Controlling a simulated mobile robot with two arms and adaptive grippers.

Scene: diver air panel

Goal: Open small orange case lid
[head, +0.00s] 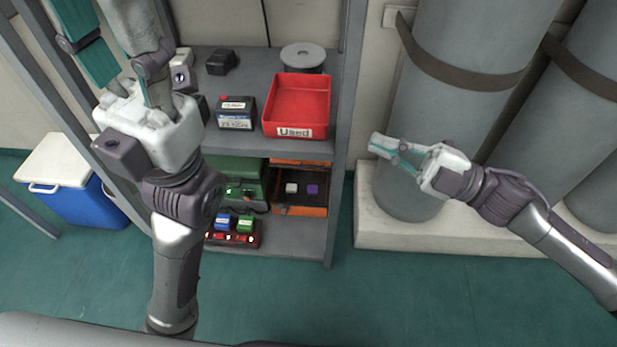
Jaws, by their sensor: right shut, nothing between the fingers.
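The small orange case (300,209) is on the lower shelf, at its right side. Its dark inside shows, with a white block (292,188) and a purple block (312,190) in it. An orange panel (300,162) shows above and behind it, seemingly the raised lid; the upper shelf hides part of it. My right gripper (376,146) is shut and empty, to the right of the shelf unit and apart from the case. My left gripper (108,28) is at the upper left with its fingers spread; its fingertips run to the picture's edge.
A red "Used" bin (297,102) and a dark labelled box (236,113) stand on the upper shelf. A green case (247,178) is left of the orange one. The shelf's grey upright (341,130) stands between my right gripper and the case. Large grey cylinders (440,95) stand right.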

